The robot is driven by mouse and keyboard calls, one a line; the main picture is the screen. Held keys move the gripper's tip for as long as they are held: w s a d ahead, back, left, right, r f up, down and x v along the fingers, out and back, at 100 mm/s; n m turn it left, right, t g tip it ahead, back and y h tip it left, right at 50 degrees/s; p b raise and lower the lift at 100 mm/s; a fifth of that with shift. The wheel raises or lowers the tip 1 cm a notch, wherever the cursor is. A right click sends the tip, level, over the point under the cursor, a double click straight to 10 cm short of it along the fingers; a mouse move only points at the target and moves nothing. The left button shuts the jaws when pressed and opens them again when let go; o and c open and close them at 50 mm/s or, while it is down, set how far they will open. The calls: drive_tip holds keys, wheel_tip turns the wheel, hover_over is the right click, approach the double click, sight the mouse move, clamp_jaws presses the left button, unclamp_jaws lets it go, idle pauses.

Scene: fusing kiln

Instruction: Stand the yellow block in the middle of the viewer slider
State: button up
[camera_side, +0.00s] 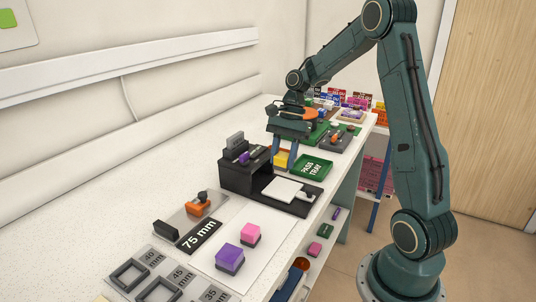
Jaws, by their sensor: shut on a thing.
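The yellow block (282,159) is between the two blue fingers of my gripper (285,158), which is shut on it. They are just behind the black viewer box (236,175), which partly hides the block's lower part, so I cannot tell whether it touches the table.
The green pass tray (311,167) stands close to the right of my gripper. In front are an orange block with a dark knob (199,204), a 75 mm bar (199,237), and purple (229,258) and pink (250,235) blocks. Several coloured items crowd the far end.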

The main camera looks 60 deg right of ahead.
drive_tip(key=shift+f, duration=3)
drive_tip(key=shift+f, duration=0.35)
drive_tip(key=o, duration=1)
drive_tip(key=shift+r, duration=0.15)
drive_tip(key=shift+r, duration=3.4)
drive_tip(key=shift+a, duration=0.1)
